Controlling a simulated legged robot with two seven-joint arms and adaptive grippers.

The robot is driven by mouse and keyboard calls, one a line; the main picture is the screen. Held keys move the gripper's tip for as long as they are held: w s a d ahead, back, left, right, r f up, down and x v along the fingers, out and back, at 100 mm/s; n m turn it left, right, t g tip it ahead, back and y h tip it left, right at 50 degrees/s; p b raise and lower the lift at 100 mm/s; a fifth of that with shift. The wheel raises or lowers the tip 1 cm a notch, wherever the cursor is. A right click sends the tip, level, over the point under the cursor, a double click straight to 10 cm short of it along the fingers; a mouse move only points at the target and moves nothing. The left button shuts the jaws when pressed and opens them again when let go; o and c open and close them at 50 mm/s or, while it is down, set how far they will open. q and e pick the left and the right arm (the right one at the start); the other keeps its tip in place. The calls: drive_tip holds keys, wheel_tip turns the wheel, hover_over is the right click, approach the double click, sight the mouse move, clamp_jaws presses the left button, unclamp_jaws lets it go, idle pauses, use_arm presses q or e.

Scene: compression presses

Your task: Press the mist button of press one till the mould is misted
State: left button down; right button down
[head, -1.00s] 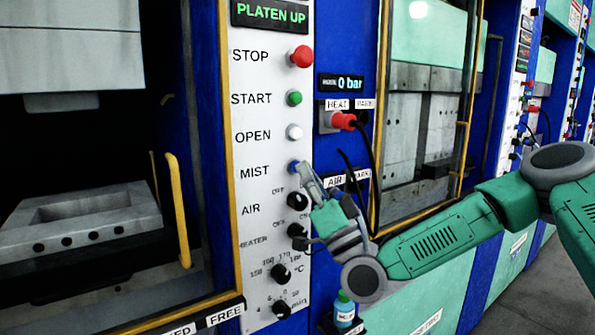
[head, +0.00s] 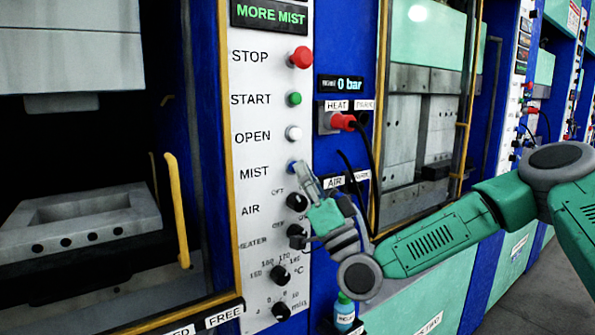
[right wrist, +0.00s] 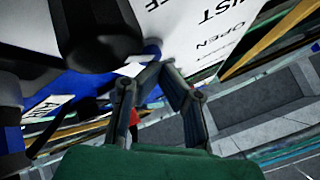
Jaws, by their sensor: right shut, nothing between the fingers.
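The blue mist button (head: 293,167) sits on the white control panel (head: 262,200) of the near press, beside the word MIST. My right gripper (head: 299,168) is shut and empty, with its fingertips at the mist button; they partly cover it. In the right wrist view the closed fingers (right wrist: 165,68) reach the panel, and blue shows just beside the tips. The display (head: 270,13) above the panel reads MORE MIST. The mould (head: 80,222) is a grey block with a recess, in the open press at left. My left gripper is not in view.
Red stop (head: 301,57), green start (head: 295,99) and white open (head: 293,133) buttons lie above the mist button. Black knobs (head: 297,202) lie close below. A red plug with a black cable (head: 343,122) and a small bottle (head: 344,312) are near my right arm.

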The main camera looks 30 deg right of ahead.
idle(0.5)
drive_tip(key=shift+s, duration=0.85)
drive_tip(key=s, duration=0.5)
drive_tip(key=shift+d, duration=0.25)
idle(0.5)
